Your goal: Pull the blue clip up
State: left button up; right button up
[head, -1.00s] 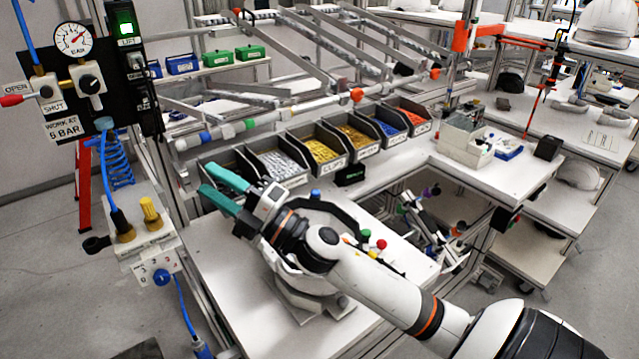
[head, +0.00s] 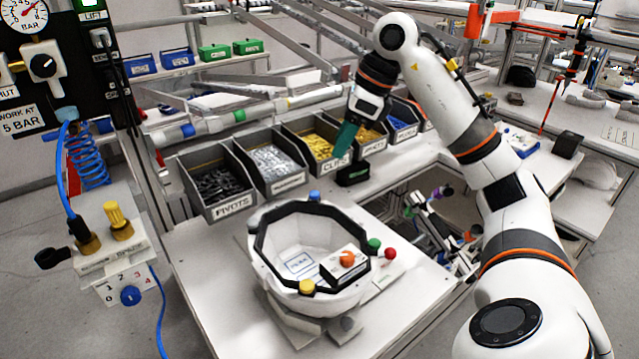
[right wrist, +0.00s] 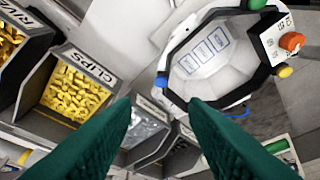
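The blue clip (head: 314,196) sits on the back rim of the black ring on the white helmet shell (head: 265,262). It looks like a small blue knob. In the right wrist view the blue clip (right wrist: 161,82) shows on the ring's near left corner, beyond the fingertips and apart from them. My right gripper (head: 346,140) has teal fingers that point down near the front of the clips bin, behind and to the right of the shell. In the right wrist view its two fingers (right wrist: 160,102) are spread with nothing between them. My left gripper is not in view.
Yellow (head: 307,286), green (head: 374,244) and red (head: 390,253) knobs and an orange-knobbed box (head: 345,265) are around the ring. A row of bins, including the pivots bin (head: 217,190), stands behind. An air panel (head: 40,85) is at left. Bare tabletop (head: 207,272) lies left of the shell.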

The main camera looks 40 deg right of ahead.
aim_at(314, 193)
jog(key=p+x, duration=0.1)
jog(key=x, duration=1)
jog(key=shift+w+a+f, duration=0.15)
jog(key=shift+f, duration=0.2)
jog(key=shift+c, duration=0.6)
grip_shut()
